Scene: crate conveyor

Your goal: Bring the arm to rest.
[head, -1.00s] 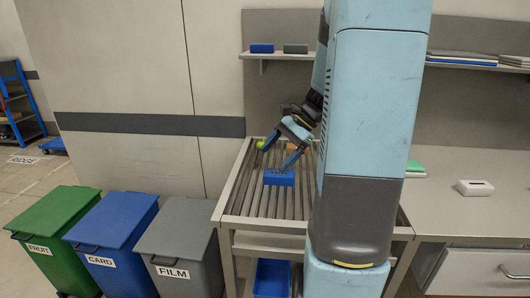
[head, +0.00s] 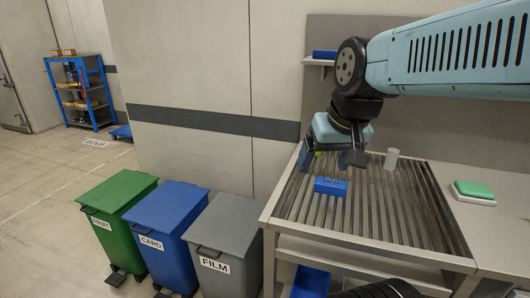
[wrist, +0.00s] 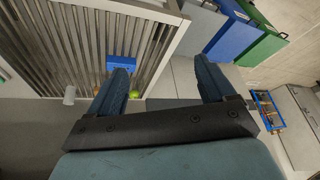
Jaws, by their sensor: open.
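My gripper (head: 331,159) hangs over the far left part of the roller conveyor (head: 442,238) in the head view, with its fingers apart and nothing between them. In the wrist view my gripper (wrist: 162,63) also shows open and empty. My arm reaches in from the upper right and bends down at the wrist.
A blue box (head: 330,187), a translucent cup (head: 391,160) and a yellow-green ball (wrist: 135,95) are on the rollers. Green (head: 117,207), blue (head: 166,236) and grey (head: 225,239) bins stand left of the conveyor. A wall shelf (head: 317,62) is behind. The floor further left is open.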

